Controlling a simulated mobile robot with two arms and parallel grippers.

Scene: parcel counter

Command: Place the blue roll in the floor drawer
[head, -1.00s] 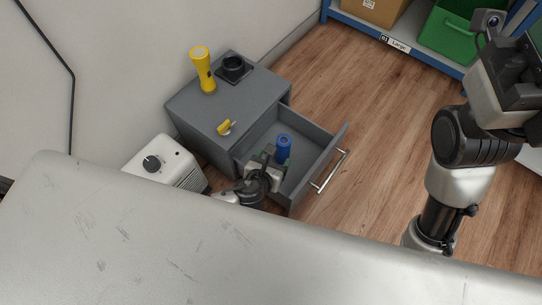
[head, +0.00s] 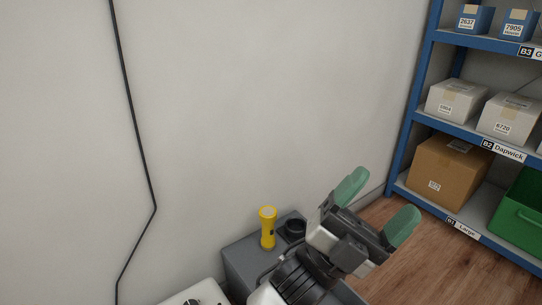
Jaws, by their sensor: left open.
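My left gripper (head: 376,208) is raised in front of the grey drawer cabinet (head: 240,270), its two green-tipped fingers spread apart with nothing between them. The cabinet stands low against the wall. Its drawer and the blue roll are not visible in the head view now; my left arm and the picture's lower edge cut off that area. My right gripper is out of view.
A yellow flashlight (head: 267,228) and a black round item (head: 294,229) stand on the cabinet top. A white box with a dial (head: 196,300) is at the lower edge. Blue shelving (head: 408,130) with cartons and a green bin (head: 523,215) stands right. Wood floor (head: 425,255) lies between.

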